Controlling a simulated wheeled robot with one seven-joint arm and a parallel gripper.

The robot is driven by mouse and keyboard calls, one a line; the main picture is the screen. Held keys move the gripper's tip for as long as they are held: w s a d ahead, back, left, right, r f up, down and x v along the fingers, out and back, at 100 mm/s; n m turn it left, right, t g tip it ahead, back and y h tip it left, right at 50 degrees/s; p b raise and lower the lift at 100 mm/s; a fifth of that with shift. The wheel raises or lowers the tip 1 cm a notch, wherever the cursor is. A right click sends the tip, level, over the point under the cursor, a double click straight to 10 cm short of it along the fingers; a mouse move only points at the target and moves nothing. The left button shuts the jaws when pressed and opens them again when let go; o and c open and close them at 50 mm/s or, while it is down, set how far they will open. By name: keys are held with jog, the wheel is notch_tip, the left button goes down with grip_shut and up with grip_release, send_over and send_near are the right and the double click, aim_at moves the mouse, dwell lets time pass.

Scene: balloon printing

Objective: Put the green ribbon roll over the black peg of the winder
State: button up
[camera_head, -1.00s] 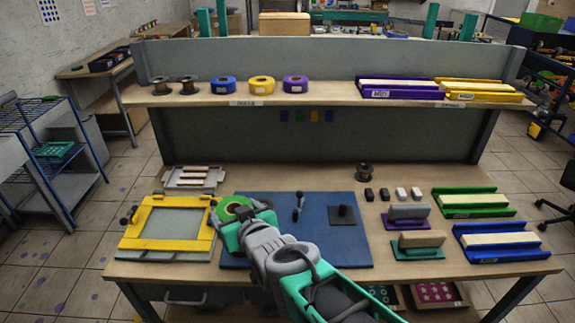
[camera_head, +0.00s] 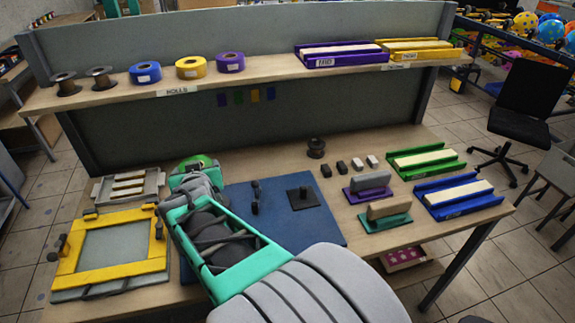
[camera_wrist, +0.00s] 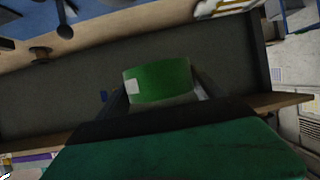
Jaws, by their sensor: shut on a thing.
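The green ribbon roll (camera_head: 197,163) is held by my gripper (camera_head: 190,176) above the table, behind the blue mat's left part. In the wrist view the roll (camera_wrist: 158,80) sits between the two dark fingers of my gripper (camera_wrist: 162,90), its green side and a white label facing the camera.
A yellow frame (camera_head: 112,280) lies at the left. A dark empty spool (camera_head: 316,148) and several small blocks stand behind the mat. Stamps (camera_head: 370,187) and green and blue trays (camera_head: 465,198) are at the right. The shelf (camera_head: 265,78) holds more rolls.

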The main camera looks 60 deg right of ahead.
jog(key=s+d+f+m+g+h+b, duration=0.1)
jog(key=s+d+f+m+g+h, duration=0.15)
jog(key=s+d, duration=0.35)
jog(key=s+d+f+m+g+h+b, duration=0.1)
jog(key=s+d+m+g, duration=0.3)
jog(key=d, duration=0.5)
jog(key=m+g+h+b, duration=0.1)
jog(key=m+g+b, duration=0.1)
send_over(302, 192)
jog(key=d, duration=0.1)
jog(key=shift+d+f+b, duration=0.1)
jog(key=shift+f+b, duration=1.95)
jog(key=shift+f, duration=2.85)
jog(key=shift+f+b, duration=1.65)
jog(key=shift+b, duration=0.25)
jog(key=o, duration=1.5)
jog(key=v, duration=0.7)
jog(key=shift+a+r, duration=0.1)
jog(key=shift+a, duration=0.3)
